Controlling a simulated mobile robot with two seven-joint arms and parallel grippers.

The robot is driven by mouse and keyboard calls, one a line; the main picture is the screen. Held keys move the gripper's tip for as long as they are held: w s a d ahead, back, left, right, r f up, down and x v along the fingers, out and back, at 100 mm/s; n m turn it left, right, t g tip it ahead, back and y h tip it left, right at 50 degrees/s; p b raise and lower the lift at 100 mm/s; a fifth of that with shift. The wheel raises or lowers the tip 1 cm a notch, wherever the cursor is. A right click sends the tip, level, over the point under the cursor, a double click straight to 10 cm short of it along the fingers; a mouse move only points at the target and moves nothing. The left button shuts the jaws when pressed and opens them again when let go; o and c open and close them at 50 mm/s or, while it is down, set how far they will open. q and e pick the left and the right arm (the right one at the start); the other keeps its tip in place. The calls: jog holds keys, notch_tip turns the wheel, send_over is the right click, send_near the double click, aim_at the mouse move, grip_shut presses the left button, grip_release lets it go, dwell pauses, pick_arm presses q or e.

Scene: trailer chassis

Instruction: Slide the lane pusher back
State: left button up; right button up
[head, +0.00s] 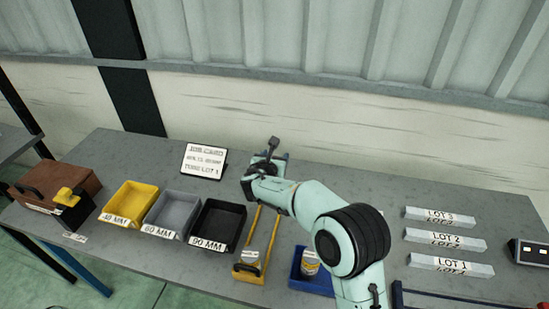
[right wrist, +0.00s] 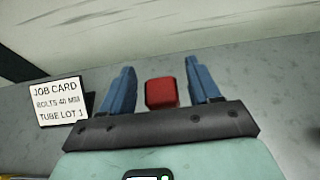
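My right gripper (head: 268,152) is at the back of the table, beyond the far end of the yellow-railed lane (head: 252,235). In the right wrist view its two blue fingers (right wrist: 161,75) are apart. A red block (right wrist: 161,93), which looks like the lane pusher's grip, shows between them with a narrow gap on each side. I cannot tell how deep between the fingers it sits. In the head view my arm and gripper hide it. A labelled can (head: 250,258) stands at the near end of the lane. My left gripper is out of view.
Yellow (head: 129,201), grey (head: 172,213) and black (head: 217,223) bins stand left of the lane. A job card (head: 203,160) stands behind them. A blue tray (head: 312,283) with a can is right of the lane. Lot-labelled blocks (head: 441,240) lie farther right. A wall rises behind the table.

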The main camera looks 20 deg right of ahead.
jog(key=shift+s+a+r, duration=0.15)
jog(key=shift+s+a, duration=0.25)
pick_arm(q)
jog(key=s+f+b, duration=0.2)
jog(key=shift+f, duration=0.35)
pick_arm(e)
jog(key=v, duration=1.2)
jog(key=shift+s+r, duration=0.1)
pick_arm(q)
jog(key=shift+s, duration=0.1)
